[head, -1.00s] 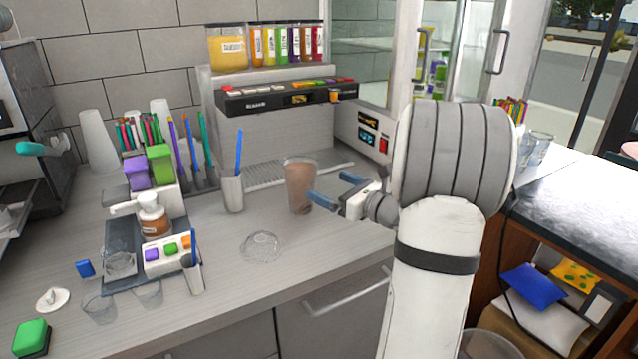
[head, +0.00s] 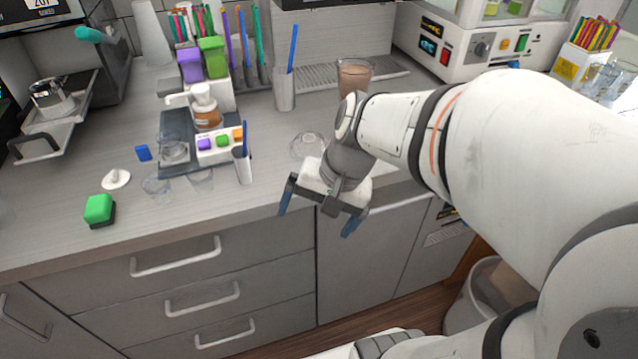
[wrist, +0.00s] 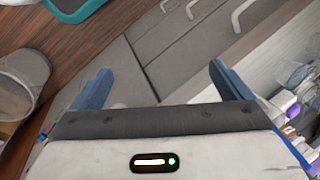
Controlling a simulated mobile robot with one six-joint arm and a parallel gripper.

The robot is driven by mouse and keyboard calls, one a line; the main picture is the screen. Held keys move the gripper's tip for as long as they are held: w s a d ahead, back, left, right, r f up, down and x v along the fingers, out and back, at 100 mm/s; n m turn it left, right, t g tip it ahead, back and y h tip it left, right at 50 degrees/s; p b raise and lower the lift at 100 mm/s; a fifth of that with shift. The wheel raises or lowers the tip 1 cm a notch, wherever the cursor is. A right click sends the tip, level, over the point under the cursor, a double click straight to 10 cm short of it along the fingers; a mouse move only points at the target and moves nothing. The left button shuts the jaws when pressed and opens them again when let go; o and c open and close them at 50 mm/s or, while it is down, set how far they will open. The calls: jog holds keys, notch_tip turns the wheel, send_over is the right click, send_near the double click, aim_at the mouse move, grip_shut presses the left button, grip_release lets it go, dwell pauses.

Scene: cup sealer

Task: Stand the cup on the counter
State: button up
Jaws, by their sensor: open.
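The clear cup with a brown drink (head: 354,76) stands upright at the back of the counter (head: 110,225), near the metal drip grate. My arm hides its lower part. My gripper (head: 315,222) is open and empty, in front of the counter's front edge with its fingers pointing down, well apart from the cup. In the wrist view my gripper (wrist: 160,70) has its blue fingers spread with nothing between them, and the cup does not show there.
A clear dome lid (head: 308,146) lies on the counter behind my gripper. A straw holder (head: 285,92) stands left of the cup. A dark tray (head: 180,135) holds a pump bottle (head: 205,108). A bin (head: 480,300) stands on the floor.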

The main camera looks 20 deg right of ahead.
jog(key=n+h, duration=0.1)
jog(key=n, duration=0.1)
jog(key=s+d+n+h, duration=0.1)
jog(key=s+d+n+t+h, duration=0.1)
jog(key=n, duration=0.1)
jog(key=shift+s+d+r+n, duration=0.2)
jog(key=shift+d+n, duration=0.05)
jog(key=shift+n, duration=0.05)
jog(key=p+v, duration=0.2)
jog(key=v, duration=0.1)
jog(key=shift+w+p, duration=0.2)
jog(key=shift+p, duration=0.15)
